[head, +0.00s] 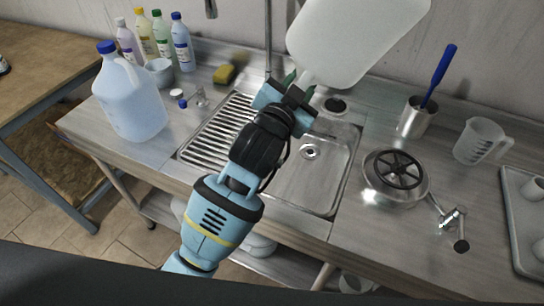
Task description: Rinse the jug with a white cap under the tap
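A large translucent whitish jug (355,38) is held up over the back of the sink, tilted, its upper part cut off by the top edge of the head view. My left gripper (300,88) is closed around a narrow pale part at its lower left. I see no cap on it, so its cap colour cannot be told. A vertical metal pipe (268,42), perhaps the tap's, rises behind the sink; its outlet is not clear. The steel sink basin (335,175) has a round drain, and looks empty. My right gripper is not in view.
A blue-capped jug (133,105) stands on the left counter, near several bottles (181,45), a bowl (160,72) and a yellow sponge (224,74). Right of the basin are a round black-topped item (394,170), a metal cup (414,122) with a blue-handled brush, and a measuring jug (480,140).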

